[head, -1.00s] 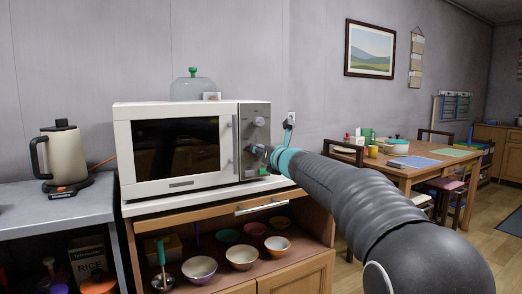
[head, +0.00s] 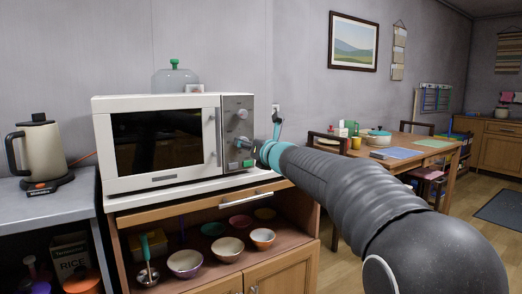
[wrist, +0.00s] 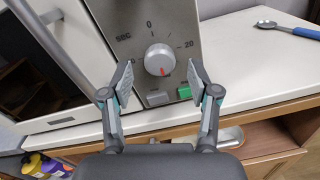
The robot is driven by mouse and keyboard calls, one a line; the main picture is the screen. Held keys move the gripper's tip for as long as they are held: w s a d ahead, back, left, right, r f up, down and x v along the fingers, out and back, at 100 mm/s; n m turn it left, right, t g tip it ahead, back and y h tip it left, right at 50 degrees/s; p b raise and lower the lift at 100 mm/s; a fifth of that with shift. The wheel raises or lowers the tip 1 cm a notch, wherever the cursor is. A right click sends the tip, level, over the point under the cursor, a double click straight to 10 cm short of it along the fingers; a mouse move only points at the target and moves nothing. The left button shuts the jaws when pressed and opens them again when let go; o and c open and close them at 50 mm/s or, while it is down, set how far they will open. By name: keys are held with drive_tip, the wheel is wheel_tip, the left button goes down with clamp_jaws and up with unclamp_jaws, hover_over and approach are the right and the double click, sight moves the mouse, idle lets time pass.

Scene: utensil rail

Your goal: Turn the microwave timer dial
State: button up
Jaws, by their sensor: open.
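The white microwave (head: 155,178) stands on a wooden cabinet, its door shut. Its grey control panel has two round knobs in the head view, an upper one (head: 243,114) and a lower one (head: 240,142). The wrist view shows one silver dial (wrist: 158,59) with a red mark pointing down and printed numbers including 0 and 20. A grey button (wrist: 157,98) and a green button (wrist: 184,92) sit below it. My gripper (wrist: 161,74) is open, its fingers on either side of the dial in the picture, with visible gaps. Contact is not visible. In the head view my gripper (head: 259,150) is beside the panel.
The microwave door handle (wrist: 62,45) is left of the panel. A blue-handled spoon (wrist: 285,28) lies on the white top at right. Bowls (head: 229,247) stand on the shelf below. A kettle (head: 40,150) is at left, a dining table (head: 440,150) at right.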

drive_tip(key=v, duration=0.9)
drive_tip(key=s+f+n+g+h, duration=0.1)
drive_tip(key=s+f+n+g, duration=0.7)
drive_tip(key=s+f+n, duration=1.05)
drive_tip(key=s+d+f+n+h, duration=0.4)
drive_tip(key=s+d+n, duration=0.3)
drive_tip(key=s, duration=0.3)
drive_tip(key=s+d+f+n+g+h, duration=0.1)
drive_tip(key=s+d+f+n+h, duration=0.3)
drive_tip(key=s+d+n, duration=0.3)
drive_tip(key=s+d, duration=0.2)
drive_tip(key=s, duration=0.2)
drive_tip(key=shift+d+f+g+h, duration=0.25)
drive_tip(key=shift+d+g+h, duration=0.05)
